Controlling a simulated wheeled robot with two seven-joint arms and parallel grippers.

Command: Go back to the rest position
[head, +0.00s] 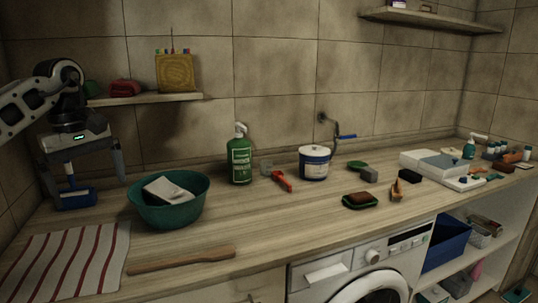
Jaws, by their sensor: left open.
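My left gripper (86,183) hangs from my arm at the left, above the wooden counter (250,215). Its fingers are spread wide and point down. A blue object with an upright handle (76,200) shows between and below the fingers, apparently standing on the counter. I cannot tell whether a finger touches it. My right gripper is out of view.
A teal basin (168,213) holding a pale block stands just right of the gripper. A striped cloth (70,262) and wooden paddle (180,260) lie in front. A wall shelf (145,99) is close behind the arm. A green spray bottle (240,160) and white tub (314,164) stand farther right.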

